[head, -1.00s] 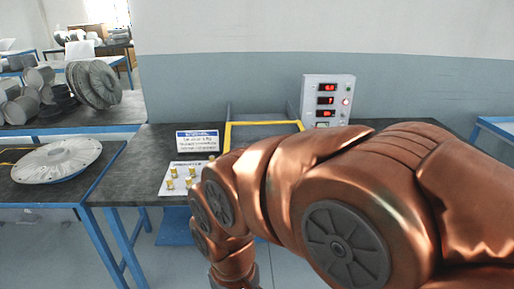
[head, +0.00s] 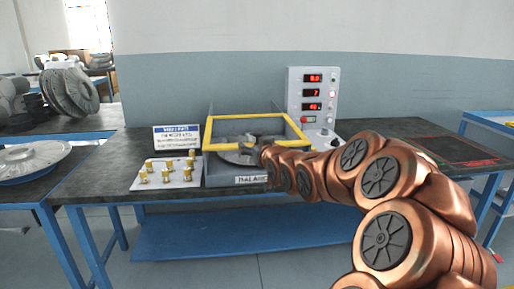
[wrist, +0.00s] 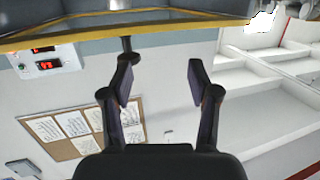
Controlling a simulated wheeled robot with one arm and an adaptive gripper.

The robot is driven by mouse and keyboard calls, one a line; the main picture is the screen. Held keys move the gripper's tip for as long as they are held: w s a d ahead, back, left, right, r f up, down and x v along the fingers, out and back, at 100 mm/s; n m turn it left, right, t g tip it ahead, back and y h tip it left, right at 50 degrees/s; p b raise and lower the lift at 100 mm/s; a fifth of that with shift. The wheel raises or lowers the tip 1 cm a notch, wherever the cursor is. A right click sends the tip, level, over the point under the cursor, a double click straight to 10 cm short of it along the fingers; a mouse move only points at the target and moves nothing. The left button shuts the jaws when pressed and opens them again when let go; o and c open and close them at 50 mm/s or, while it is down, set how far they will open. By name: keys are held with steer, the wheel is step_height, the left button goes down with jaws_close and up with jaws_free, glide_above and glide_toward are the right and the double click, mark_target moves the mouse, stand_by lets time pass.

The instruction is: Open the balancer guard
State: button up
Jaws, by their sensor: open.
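The balancer (head: 222,174) is a grey box on the bench, with a label on its front. Its guard (head: 248,117) is a yellow-edged frame over the box; a round grey disc (head: 232,157) shows inside it. I cannot tell the guard's exact angle. My gripper (head: 258,146) is at the front of the guard, partly hidden by my arm. In the wrist view my gripper (wrist: 160,82) is open with nothing between its fingers. The guard's yellow edge (wrist: 160,27) crosses the top of that view. A short dark post (wrist: 127,45) sticks out from it close to the left fingertip.
A control box (head: 312,100) with red displays stands behind the balancer at right. A plate of brass-coloured weights (head: 165,171) and a blue-white sign (head: 177,138) are to the left. The bench's right side (head: 425,150) is mostly clear. A noticeboard (wrist: 75,125) shows in the wrist view.

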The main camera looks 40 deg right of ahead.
mark_target(259, 134)
steer(key=shift+t+h, duration=0.6)
steer(key=d, duration=0.1)
steer(key=s+d, duration=0.1)
steer(key=d+r, duration=0.1)
steer(key=d, duration=0.1)
steer(key=shift+s+b, duration=0.15)
steer(key=shift+b, duration=0.25)
steer(key=shift+x, duration=3.8)
steer(key=shift+c, duration=0.5)
jaws_close()
